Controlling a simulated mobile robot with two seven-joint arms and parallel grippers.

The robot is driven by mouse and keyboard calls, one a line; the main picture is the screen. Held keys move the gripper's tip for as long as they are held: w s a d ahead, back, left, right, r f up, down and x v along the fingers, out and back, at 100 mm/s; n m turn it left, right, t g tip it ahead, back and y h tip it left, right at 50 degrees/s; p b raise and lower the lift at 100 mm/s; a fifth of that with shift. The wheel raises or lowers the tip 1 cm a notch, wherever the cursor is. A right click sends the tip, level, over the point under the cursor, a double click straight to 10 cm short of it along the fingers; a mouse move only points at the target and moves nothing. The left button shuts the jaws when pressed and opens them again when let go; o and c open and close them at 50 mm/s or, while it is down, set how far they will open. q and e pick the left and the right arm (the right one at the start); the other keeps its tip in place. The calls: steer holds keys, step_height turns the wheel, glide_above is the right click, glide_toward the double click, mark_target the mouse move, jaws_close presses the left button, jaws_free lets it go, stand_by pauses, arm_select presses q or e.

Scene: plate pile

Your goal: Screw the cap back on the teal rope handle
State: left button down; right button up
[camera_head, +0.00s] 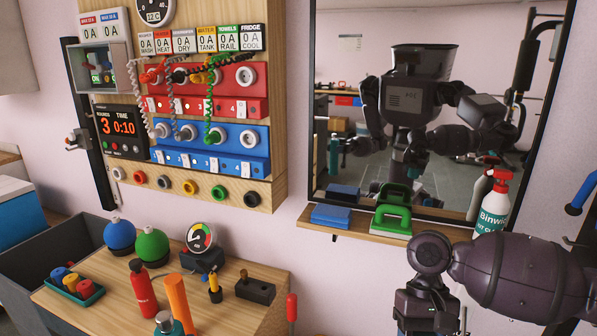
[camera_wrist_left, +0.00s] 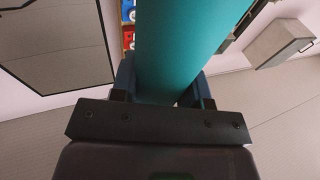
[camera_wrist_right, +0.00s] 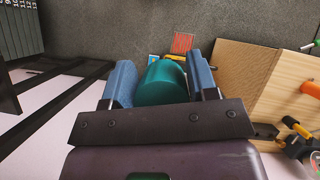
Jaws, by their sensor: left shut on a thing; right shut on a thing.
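A smooth teal cylinder, which looks like the rope handle (camera_wrist_left: 178,45), fills the middle of the left wrist view. My left gripper (camera_wrist_left: 162,88) is shut on it, and its far end runs out of the frame. A short, rounded teal piece, which looks like the cap (camera_wrist_right: 163,84), sits between the blue fingers of my right gripper (camera_wrist_right: 161,78), which is shut on it. The two teal pieces are apart as far as the views show. In the head view neither gripper shows directly; a teal object with a grey top (camera_head: 166,324) is cut off at the bottom edge.
A wooden table (camera_head: 110,301) holds a red bottle (camera_head: 143,290), an orange cylinder (camera_head: 179,302) and a small tray (camera_head: 78,294). A panel of sockets (camera_head: 205,110) hangs above it.

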stand_by(0.5)
arm_select(q)
steer(key=d+r+m+g+h, duration=0.1)
steer(key=d+m+g+h, duration=0.3)
steer(key=d+m+h, duration=0.4)
steer(key=d+h, duration=0.4)
steer(key=d, duration=0.3)
steer(key=shift+w+d+g+h, duration=0.2)
steer(key=shift+w+g+h, duration=0.1)
steer(key=shift+h, duration=0.1)
arm_select(e)
steer(key=shift+w+a+r, duration=0.15)
steer(key=shift+w+r, duration=0.05)
arm_select(q)
steer(key=shift+r, duration=0.1)
arm_select(e)
steer(key=a+r+m+t+y, duration=0.1)
steer(key=a+r+m, duration=0.3)
steer(key=a+r, duration=0.4)
steer(key=a+r+m+t+y, duration=0.1)
steer(key=a+r+m, duration=0.4)
steer(key=a, duration=1.4)
step_height(320, 180, up, 3)
steer(key=shift+s+f+m+t, duration=0.1)
steer(key=shift+s+m+t, duration=0.2)
steer(key=shift+s, duration=0.05)
steer(key=shift+y, duration=0.3)
